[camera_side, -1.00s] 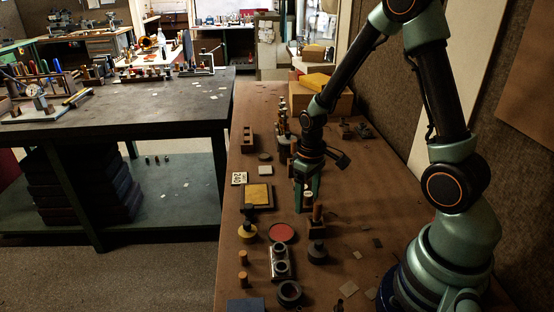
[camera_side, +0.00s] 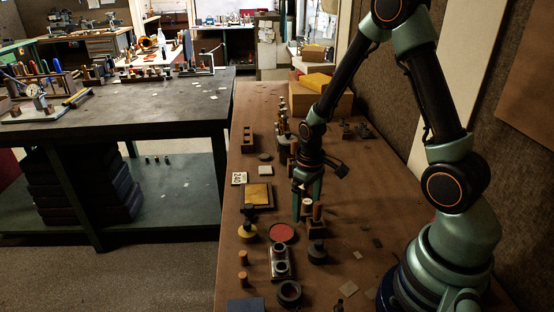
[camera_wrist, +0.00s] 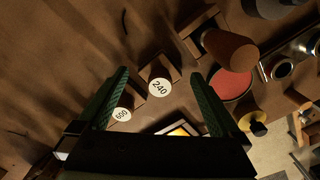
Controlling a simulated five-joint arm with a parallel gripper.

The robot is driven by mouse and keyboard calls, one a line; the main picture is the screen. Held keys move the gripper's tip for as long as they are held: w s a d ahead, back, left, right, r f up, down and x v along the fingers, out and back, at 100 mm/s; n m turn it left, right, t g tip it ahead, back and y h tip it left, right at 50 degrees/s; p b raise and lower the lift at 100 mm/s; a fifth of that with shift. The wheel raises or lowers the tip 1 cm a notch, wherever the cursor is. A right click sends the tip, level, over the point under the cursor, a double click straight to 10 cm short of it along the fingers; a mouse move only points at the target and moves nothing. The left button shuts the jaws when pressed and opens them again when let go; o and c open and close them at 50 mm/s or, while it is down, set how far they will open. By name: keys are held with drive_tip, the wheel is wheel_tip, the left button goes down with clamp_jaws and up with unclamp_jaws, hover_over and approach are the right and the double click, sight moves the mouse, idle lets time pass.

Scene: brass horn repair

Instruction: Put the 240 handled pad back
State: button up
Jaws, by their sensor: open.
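The 240 handled pad (camera_wrist: 160,88) has a round white label reading 240 on its handle top and a dark block base. In the wrist view it lies between the tips of my gripper (camera_wrist: 158,74), which is open and empty. In the side view my gripper (camera_side: 308,208) points down at the bench, its green fingers around or beside a white-topped handle (camera_side: 308,202); contact cannot be told. A 600 pad (camera_wrist: 122,114) stands close to the left finger. A 240 card (camera_side: 239,178) lies beside a dark-framed tray (camera_side: 245,204) with a yellow square.
A brown cylinder (camera_wrist: 230,50) stands right of the 240 pad in the wrist view, near a red disc (camera_wrist: 232,84). The red disc (camera_side: 281,233), a metal two-ring block (camera_side: 281,262) and several small pegs crowd the front.

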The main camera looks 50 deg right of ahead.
wheel_tip(320, 180, up, 12)
drive_tip(key=f, duration=0.1)
wheel_tip(320, 180, up, 9)
drive_tip(key=t, duration=0.3)
hover_over(307, 201)
drive_tip(key=s+a, duration=0.2)
drive_tip(key=a, duration=0.3)
drive_tip(key=s+a+r+t, duration=0.2)
drive_tip(key=s+a+r, duration=0.1)
drive_tip(key=r, duration=0.1)
drive_tip(key=shift+a+t, duration=0.25)
drive_tip(key=shift+t, duration=0.05)
drive_tip(key=shift+r, duration=0.1)
idle(0.4)
